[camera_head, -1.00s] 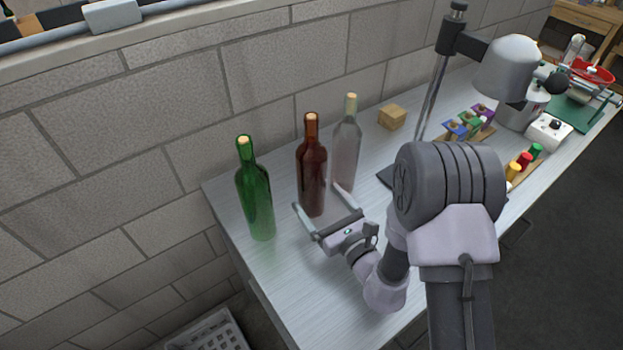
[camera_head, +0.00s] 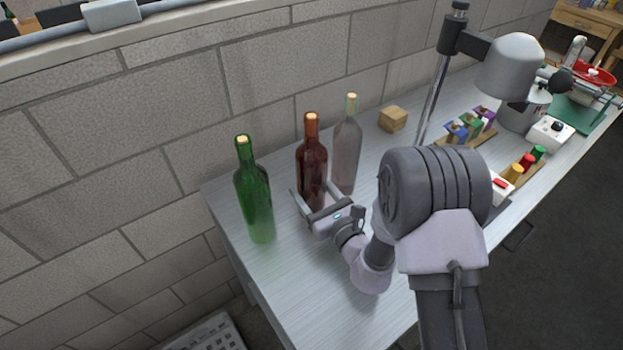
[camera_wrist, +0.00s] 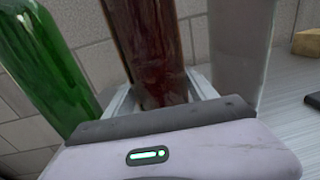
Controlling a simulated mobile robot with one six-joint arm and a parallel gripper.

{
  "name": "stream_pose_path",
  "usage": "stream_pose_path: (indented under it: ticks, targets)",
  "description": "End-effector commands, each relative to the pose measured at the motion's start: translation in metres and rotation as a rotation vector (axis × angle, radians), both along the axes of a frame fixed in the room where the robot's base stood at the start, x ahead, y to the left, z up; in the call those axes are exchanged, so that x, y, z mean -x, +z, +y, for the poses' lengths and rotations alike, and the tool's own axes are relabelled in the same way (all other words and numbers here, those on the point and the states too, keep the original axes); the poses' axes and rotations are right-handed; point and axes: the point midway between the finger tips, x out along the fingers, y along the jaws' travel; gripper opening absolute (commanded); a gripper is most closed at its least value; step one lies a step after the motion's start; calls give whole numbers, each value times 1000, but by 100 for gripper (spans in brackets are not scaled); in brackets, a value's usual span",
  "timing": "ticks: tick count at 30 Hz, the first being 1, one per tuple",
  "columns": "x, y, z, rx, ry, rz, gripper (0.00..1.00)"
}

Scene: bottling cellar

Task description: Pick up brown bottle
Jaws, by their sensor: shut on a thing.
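The brown bottle (camera_head: 312,165) stands upright on the bench between the green bottle and the clear bottle, with a cork in its neck. My gripper (camera_head: 315,192) is at its lower body, with one finger on each side, and is shut on it. In the wrist view the brown bottle (camera_wrist: 150,45) rises from between the two fingers (camera_wrist: 162,90). Its base is partly hidden by my gripper in the head view. I see no gap between the bottle and the bench.
The green bottle (camera_head: 256,200) stands close on the left and the clear bottle (camera_head: 346,155) close on the right. A wooden block (camera_head: 393,119) and a lamp (camera_head: 508,68) are further right. The brick wall (camera_head: 170,90) is behind. The bench (camera_head: 285,285) is bare in front.

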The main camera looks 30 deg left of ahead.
Motion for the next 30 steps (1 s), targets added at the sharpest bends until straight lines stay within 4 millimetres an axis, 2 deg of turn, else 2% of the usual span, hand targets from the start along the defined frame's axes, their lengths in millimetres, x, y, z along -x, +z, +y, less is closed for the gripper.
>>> stream_pose_path:
  ticks: [8,15,21,30]
  targets:
    - [-1,8,0,-3,-1,-3,0]
    - [-1,64,0,-3,-1,-6,0]
    - [-1,97,0,-5,-2,-4,0]
    - [-1,102,0,-3,-1,-2,0]
